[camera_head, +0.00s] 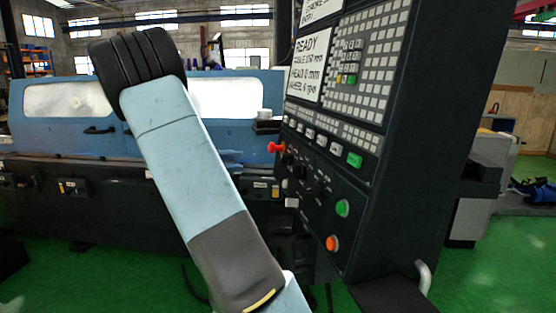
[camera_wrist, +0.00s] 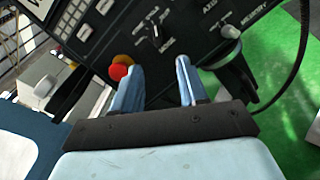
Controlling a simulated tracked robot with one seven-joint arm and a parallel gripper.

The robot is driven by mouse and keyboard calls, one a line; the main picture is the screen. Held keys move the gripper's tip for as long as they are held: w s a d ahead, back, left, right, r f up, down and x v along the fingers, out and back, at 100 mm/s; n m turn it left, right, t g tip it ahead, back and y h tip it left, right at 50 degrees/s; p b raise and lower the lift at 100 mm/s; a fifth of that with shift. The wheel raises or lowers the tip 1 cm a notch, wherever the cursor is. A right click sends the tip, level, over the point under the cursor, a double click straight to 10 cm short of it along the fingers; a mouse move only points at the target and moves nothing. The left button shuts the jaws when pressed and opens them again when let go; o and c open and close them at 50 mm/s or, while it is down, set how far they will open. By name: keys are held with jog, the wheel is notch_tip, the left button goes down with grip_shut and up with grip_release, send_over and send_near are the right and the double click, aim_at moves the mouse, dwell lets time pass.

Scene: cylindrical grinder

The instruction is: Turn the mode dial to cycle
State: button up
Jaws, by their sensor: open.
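The mode dial (camera_wrist: 155,29) is a small dark knob with a pale pointer on the black control panel, near the top middle of the wrist view. The lettering MODE is printed beside it, and the markings around it are too small to read. My gripper (camera_wrist: 158,63) has its two blue fingers apart, with nothing between them. In the picture the fingertips lie below the dial and apart from it. In the head view the control panel (camera_head: 375,195) stands right of centre with small dark knobs on its lower part. My gripper cannot be made out there.
A red button (camera_wrist: 118,72) is beside the left fingertip in the wrist view. A round grey knob (camera_wrist: 230,32) and a black cable are at the right. The panel also carries green (camera_head: 342,208) and orange (camera_head: 332,243) buttons. The blue grinder (camera_head: 60,125) stands behind my arm.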

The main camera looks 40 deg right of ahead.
aim_at(281, 158)
jog(key=x, duration=1.3)
jog(key=shift+d+r, duration=0.3)
jog(key=shift+d, duration=0.05)
jog(key=shift+c, duration=0.4)
grip_shut()
